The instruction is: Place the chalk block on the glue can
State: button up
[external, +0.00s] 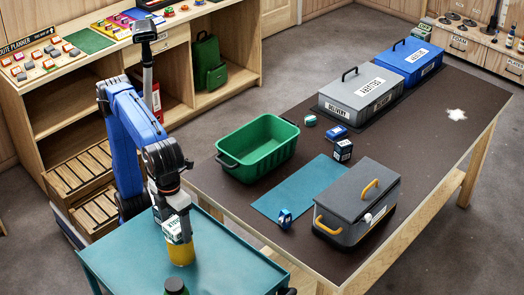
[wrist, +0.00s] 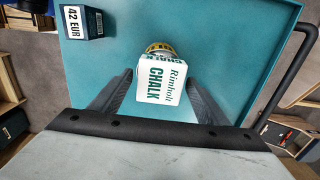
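The chalk block (wrist: 162,82) is a white box with green lettering. It is directly above the yellow glue can (external: 181,253) on the teal cart top, and in the external view the block (external: 178,229) appears to sit on the can, slightly askew. In the wrist view the glue can (wrist: 161,47) shows only as a rim beyond the block, mostly hidden. My gripper (wrist: 159,76) has one dark finger on each side of the block, with a narrow gap seen at the left. It looks open; contact on the right is unclear.
A dark box labelled 42 EUR (wrist: 82,22) stands on the teal cart (external: 225,262).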

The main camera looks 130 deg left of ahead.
aim_at(175, 224)
jog(key=shift+r, duration=0.1)
notch_tip(175, 224, up, 12)
dwell(0.5)
dwell(0.5)
